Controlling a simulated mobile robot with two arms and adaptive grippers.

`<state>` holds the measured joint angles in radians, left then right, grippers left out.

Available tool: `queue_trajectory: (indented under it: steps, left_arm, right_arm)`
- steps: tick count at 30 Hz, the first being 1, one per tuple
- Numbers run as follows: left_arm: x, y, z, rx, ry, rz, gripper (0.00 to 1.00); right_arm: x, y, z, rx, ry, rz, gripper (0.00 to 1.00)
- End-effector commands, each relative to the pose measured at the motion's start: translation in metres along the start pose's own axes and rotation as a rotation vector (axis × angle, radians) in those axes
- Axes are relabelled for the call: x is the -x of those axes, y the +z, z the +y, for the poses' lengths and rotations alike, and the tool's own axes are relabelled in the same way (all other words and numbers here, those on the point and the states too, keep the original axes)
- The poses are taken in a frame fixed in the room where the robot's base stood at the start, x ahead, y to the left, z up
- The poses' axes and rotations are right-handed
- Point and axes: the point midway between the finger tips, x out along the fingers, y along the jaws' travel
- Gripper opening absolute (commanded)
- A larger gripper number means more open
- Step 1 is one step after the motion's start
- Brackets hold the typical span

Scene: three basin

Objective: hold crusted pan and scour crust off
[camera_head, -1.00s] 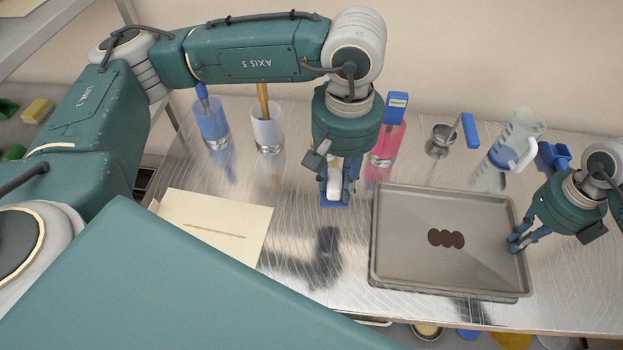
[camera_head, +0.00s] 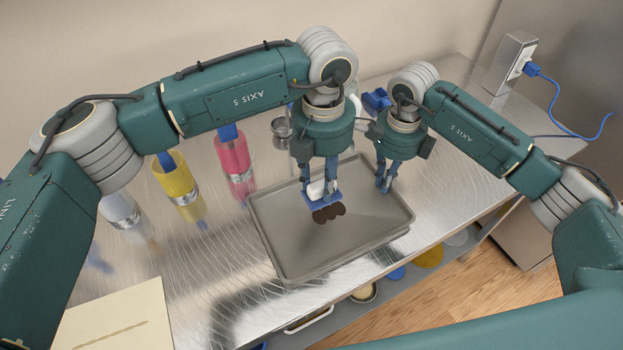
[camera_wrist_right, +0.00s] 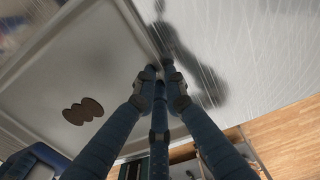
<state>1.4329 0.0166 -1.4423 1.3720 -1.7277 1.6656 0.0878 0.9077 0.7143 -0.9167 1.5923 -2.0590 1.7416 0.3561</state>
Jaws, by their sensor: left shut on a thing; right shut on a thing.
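The grey rectangular pan (camera_head: 285,255) lies on the metal counter with a dark brown lobed crust (camera_head: 329,214) near its middle. My left gripper (camera_head: 322,188) is shut on a scourer (camera_head: 312,197) with a blue base and a white upper part. The scourer is over the pan at the crust's far edge; I cannot tell if it touches. My right gripper (camera_head: 383,188) is shut on the pan's far right rim. In the right wrist view, its fingers (camera_wrist_right: 158,78) close on the rim, and the crust (camera_wrist_right: 83,111) shows whole.
A pale board (camera_head: 120,320) lies at lower left. A blue cable (camera_head: 570,95) is at right.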

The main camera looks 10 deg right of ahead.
Motion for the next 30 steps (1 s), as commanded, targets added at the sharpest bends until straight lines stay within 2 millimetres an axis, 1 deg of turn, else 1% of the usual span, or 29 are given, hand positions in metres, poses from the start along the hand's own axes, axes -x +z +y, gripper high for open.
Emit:
queue_trajectory:
  steps: [5,8,11,21,24,30]
  left_arm:
    - [0.001,0.000,0.000,-0.001,0.001,0.001,0.02]
    - [-0.005,-0.001,0.000,-0.001,-0.001,0.003,0.02]
    - [-0.015,-0.001,0.000,-0.001,-0.001,0.004,0.02]
    - [-0.064,-0.001,0.000,-0.001,-0.002,0.004,0.02]
    - [-0.062,0.015,0.000,-0.003,0.001,0.001,0.02]
    - [-0.062,0.030,0.000,-0.002,0.000,0.001,0.02]
  right_arm:
    - [0.000,0.000,0.000,0.000,-0.001,0.001,0.00]
    - [0.000,0.000,0.000,0.001,-0.001,0.001,0.00]
    - [0.000,0.000,0.000,0.001,-0.001,0.001,0.00]
    - [0.000,0.000,0.000,0.001,0.000,0.001,0.00]
    - [0.000,0.000,0.001,0.001,0.000,0.001,0.00]
    - [0.000,0.000,0.000,0.001,0.000,0.001,0.00]
